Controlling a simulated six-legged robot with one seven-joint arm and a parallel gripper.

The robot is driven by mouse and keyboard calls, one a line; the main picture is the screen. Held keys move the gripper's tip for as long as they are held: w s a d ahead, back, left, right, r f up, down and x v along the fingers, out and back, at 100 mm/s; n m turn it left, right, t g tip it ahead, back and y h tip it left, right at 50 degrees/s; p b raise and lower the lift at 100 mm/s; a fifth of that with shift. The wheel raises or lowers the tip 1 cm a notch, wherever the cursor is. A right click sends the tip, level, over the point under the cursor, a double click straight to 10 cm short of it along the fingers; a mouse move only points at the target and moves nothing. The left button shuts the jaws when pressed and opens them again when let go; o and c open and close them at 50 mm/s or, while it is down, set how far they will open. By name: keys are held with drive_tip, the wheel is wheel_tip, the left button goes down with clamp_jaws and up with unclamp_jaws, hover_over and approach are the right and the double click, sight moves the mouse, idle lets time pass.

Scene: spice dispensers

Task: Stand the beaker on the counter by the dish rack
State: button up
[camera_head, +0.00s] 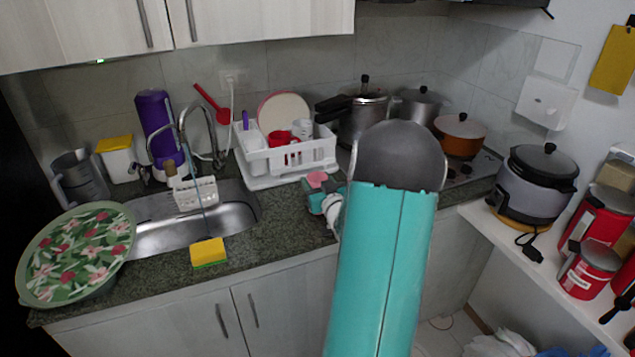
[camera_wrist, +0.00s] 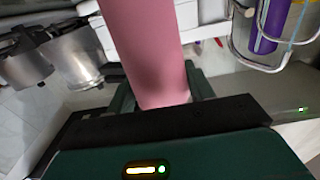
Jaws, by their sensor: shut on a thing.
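The pink beaker (camera_wrist: 148,50) fills the upper middle of the wrist view, between the dark green fingers of my gripper (camera_wrist: 162,92). My gripper is shut on it. In the head view, the beaker (camera_head: 317,179) is a small pink patch at my gripper (camera_head: 319,200), just in front of the dish rack's right end. My teal arm hides part of that area. I cannot tell whether the beaker touches the counter. The white dish rack (camera_head: 290,160) stands on the dark granite counter (camera_head: 275,222) against the tiled wall, holding a plate and cups.
The sink (camera_head: 225,207) and a yellow sponge (camera_head: 208,252) lie left of my gripper. A floral green basin (camera_head: 75,250) is at far left. A pressure cooker (camera_head: 362,112) and other pots stand behind my arm. Bare counter shows between sponge and gripper.

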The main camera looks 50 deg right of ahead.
drive_tip(key=shift+f, duration=0.1)
drive_tip(key=o, duration=1.1)
drive_tip(key=shift+c, duration=0.2)
